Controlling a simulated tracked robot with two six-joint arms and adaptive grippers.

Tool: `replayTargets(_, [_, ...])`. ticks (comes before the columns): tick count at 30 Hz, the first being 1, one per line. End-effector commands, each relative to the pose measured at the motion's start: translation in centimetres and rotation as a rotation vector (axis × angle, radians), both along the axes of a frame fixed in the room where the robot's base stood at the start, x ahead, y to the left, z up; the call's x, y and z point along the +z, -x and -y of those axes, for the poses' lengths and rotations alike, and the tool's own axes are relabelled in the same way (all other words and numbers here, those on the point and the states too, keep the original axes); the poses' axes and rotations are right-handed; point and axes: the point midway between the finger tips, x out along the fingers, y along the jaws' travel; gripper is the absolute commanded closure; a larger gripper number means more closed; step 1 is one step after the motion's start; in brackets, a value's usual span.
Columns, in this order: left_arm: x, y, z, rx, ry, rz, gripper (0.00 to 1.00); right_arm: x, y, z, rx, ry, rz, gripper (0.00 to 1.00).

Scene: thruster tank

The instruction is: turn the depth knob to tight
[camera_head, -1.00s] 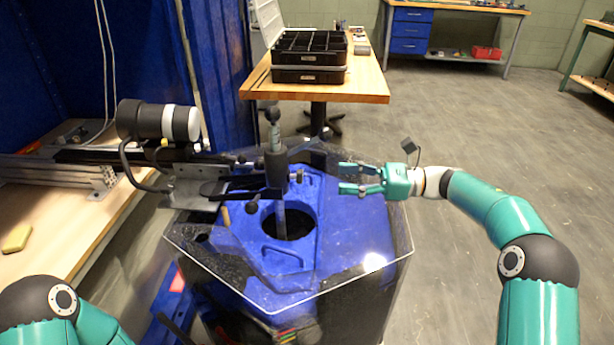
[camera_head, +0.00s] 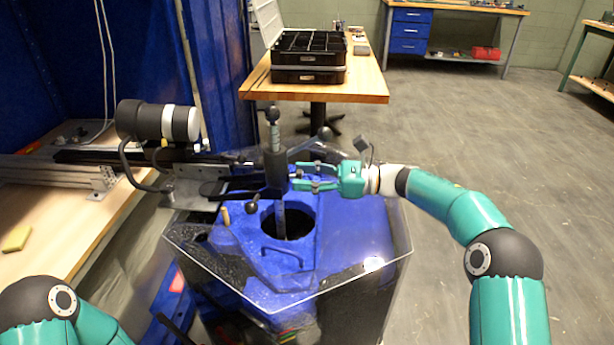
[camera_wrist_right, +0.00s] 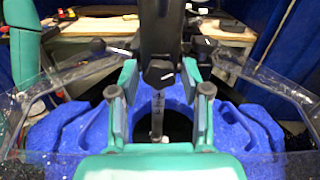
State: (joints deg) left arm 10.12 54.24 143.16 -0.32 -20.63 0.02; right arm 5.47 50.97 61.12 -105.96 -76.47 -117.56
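The depth knob (camera_wrist_right: 159,74) is a small dark knob on the side of the upright black thruster clamp (camera_head: 274,165). In the right wrist view it faces me in the middle. My right gripper (camera_head: 298,174) is open, with its fingertips beside the clamp at knob height. In the wrist view, one finger of the right gripper (camera_wrist_right: 160,78) stands left of the knob and one right, with gaps on both sides. In the head view the fingers largely hide the knob. My left gripper is out of view; only its arm shows at bottom left.
A wooden table (camera_head: 368,85) with black organizer boxes (camera_head: 308,75) stands behind. Floor at right is free.

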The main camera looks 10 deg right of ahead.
Motion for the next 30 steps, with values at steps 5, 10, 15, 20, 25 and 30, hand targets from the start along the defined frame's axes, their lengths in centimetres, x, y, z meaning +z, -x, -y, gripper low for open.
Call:
replayTargets(5, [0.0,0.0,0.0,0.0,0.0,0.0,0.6,-0.01,0.0,-0.02,0.001,0.0,0.0,0.88])
replayTargets(10, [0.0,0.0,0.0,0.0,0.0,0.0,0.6,-0.03,-0.01,0.17,0.002,0.0,-0.001,1.0])
replayTargets(15, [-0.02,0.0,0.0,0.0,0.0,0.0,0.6,-0.04,-0.02,-0.07,0.003,-0.003,-0.017,1.0])
replayTargets(20, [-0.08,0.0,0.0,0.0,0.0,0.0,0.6,-0.04,-0.03,-0.14,0.003,-0.013,-0.064,1.0])
replayTargets(25, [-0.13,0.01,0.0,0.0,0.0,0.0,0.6,-0.03,-0.06,-0.16,0.003,-0.033,-0.159,1.0])
replayTargets(30, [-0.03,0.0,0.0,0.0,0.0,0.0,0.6,0.03,-0.11,-0.17,0.002,-0.062,-0.296,1.0])
